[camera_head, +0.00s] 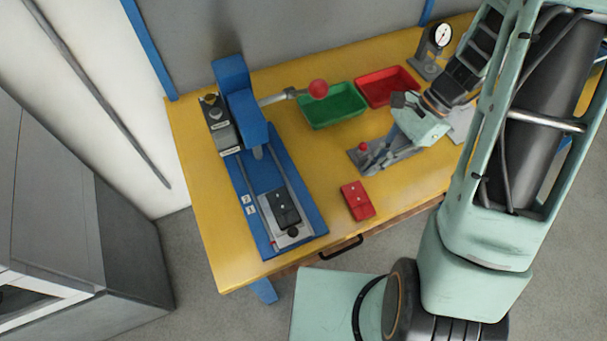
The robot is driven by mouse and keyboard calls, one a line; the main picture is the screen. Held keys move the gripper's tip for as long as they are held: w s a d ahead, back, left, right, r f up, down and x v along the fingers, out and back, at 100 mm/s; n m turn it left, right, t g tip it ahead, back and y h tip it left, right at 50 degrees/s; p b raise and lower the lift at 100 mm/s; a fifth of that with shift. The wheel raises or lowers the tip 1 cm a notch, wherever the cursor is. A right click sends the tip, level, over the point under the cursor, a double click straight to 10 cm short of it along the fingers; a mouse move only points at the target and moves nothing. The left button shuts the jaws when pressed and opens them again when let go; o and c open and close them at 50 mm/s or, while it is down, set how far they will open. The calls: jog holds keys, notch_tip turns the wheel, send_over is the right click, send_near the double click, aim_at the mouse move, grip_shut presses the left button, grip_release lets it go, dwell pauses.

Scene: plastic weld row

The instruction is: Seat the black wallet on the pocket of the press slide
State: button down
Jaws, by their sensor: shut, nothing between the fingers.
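The black wallet (281,207), a dark flat piece with small pale dots, lies on the light plate of the press slide (297,240), at the front of the blue press. It looks flat and lined up with the plate; the pocket beneath it is hidden, so its exact fit cannot be told. My gripper (378,160) is to the right of the slide, apart from the wallet, over the middle right of the yellow bench. Its fingers look shut and empty, partly mixed in view with grey metal behind them.
The blue press (240,105) has a lever with a red ball (318,89). A red piece (357,200) lies near the bench's front edge. Green (333,106) and red (386,86) trays and a dial gauge (436,45) stand behind. Bare yellow bench separates the slide and red piece.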

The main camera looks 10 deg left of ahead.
aim_at(293, 203)
jog(key=s+a+f, duration=0.1)
jog(key=a+f, duration=0.1)
jog(key=a, duration=0.1)
jog(key=s+a+f+y, duration=0.1)
jog(key=s+a, duration=0.1)
jog(key=a, duration=0.1)
jog(key=s+a+f+m+y, duration=0.1)
jog(key=a+f, duration=0.1)
jog(key=a, duration=0.2)
jog(key=shift+s+a+f+p, duration=0.1)
jog(key=shift+s+f+p, duration=0.15)
jog(key=shift+f+p, duration=0.1)
jog(key=a, duration=0.1)
jog(key=s+a, duration=0.1)
jog(key=a, duration=0.1)
jog(key=shift+s+f+p, duration=0.2)
jog(key=shift+p, duration=0.15)
jog(key=shift+s+a+f, duration=0.1)
jog(key=shift+s+a, duration=0.1)
jog(key=shift+a, duration=0.3)
jog(key=shift+s+a+b, duration=0.4)
jog(key=shift+a+b, duration=0.15)
jog(key=shift+a, duration=0.3)
jog(key=shift+d, duration=0.1)
